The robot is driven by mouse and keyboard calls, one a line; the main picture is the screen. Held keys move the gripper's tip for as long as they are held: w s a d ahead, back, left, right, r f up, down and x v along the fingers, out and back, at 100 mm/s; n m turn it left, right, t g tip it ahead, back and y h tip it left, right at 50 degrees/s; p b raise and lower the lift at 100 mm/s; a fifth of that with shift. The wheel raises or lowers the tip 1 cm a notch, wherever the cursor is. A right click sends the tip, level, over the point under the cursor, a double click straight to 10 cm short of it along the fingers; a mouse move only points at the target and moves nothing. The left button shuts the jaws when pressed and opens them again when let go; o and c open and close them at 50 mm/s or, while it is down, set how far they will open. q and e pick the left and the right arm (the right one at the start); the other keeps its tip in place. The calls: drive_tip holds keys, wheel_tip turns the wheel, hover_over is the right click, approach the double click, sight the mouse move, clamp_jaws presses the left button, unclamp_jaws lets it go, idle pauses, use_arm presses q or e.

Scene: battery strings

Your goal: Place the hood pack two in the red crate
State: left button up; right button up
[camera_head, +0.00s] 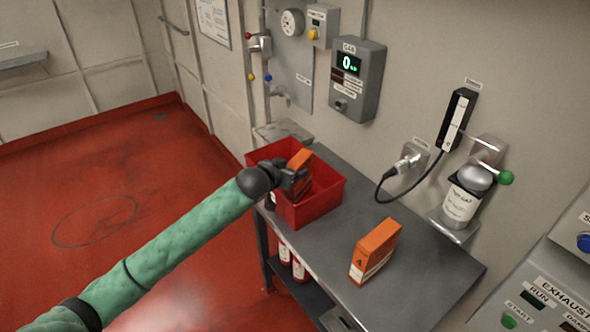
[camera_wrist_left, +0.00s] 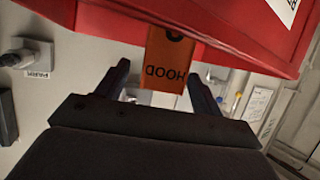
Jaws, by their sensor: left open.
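The red crate (camera_head: 318,205) stands on the grey bench, and its red wall also fills the top of the left wrist view (camera_wrist_left: 255,35). An orange pack (camera_head: 300,160) stands tilted in the crate, partly hidden by my left gripper (camera_head: 296,180). In the left wrist view the orange pack (camera_wrist_left: 165,68) reads HOOD upside down; its number is cut off and unclear. My left gripper is open, with a finger on each side of the pack and gaps visible. Another orange pack (camera_head: 374,252), marked 4, stands on the bench right of the crate. My right gripper is out of view.
The grey bench (camera_head: 410,280) has free room around the pack marked 4. A black cable (camera_head: 385,190) hangs by the wall, and a white-labelled jar (camera_head: 461,203) sits in a wall bracket. Red cylinders (camera_head: 299,268) stand below the bench.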

use_arm(q)
drive_tip(key=b+v, duration=0.2)
drive_tip(key=v, duration=0.7)
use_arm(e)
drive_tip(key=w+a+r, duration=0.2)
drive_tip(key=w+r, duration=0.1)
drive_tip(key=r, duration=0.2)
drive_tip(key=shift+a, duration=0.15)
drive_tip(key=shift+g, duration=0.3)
